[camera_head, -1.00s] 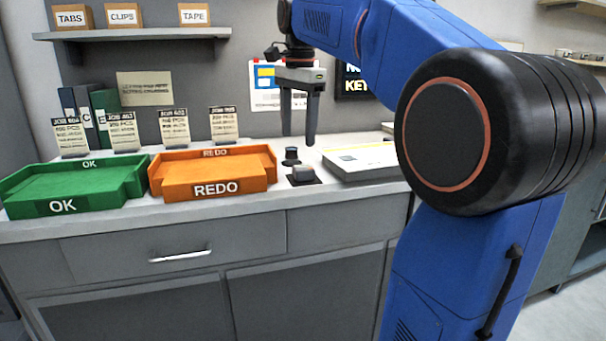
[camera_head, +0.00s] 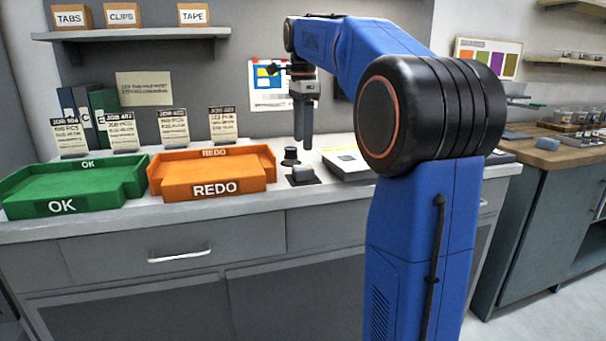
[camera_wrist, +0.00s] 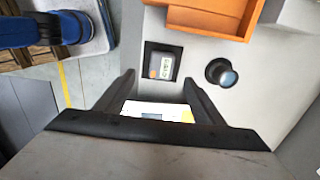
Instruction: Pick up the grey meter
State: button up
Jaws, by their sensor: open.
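A small grey meter (camera_head: 303,173) sits in a black square holder (camera_head: 301,181) on the counter, just right of the orange tray. In the wrist view the meter (camera_wrist: 162,66) shows a label or display on its face, inside the black square. My gripper (camera_head: 302,140) hangs above the counter over that area, fingers pointing down. In the wrist view my gripper (camera_wrist: 159,78) is open, with nothing held. The meter appears just beyond the fingertips, between their lines, and apart from them.
A dark round knob-like thing (camera_head: 291,156) stands close behind the meter. The orange REDO tray (camera_head: 213,188) and green OK tray (camera_head: 62,206) lie left. A shelf (camera_head: 135,34) hangs above.

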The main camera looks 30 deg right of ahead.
aim_at(303, 167)
jog(key=shift+w+d+f, duration=0.1)
jog(key=shift+f, duration=2.25)
jog(key=shift+w+d+f, duration=0.1)
jog(key=shift+f, duration=2.2)
jog(key=c, duration=1.2)
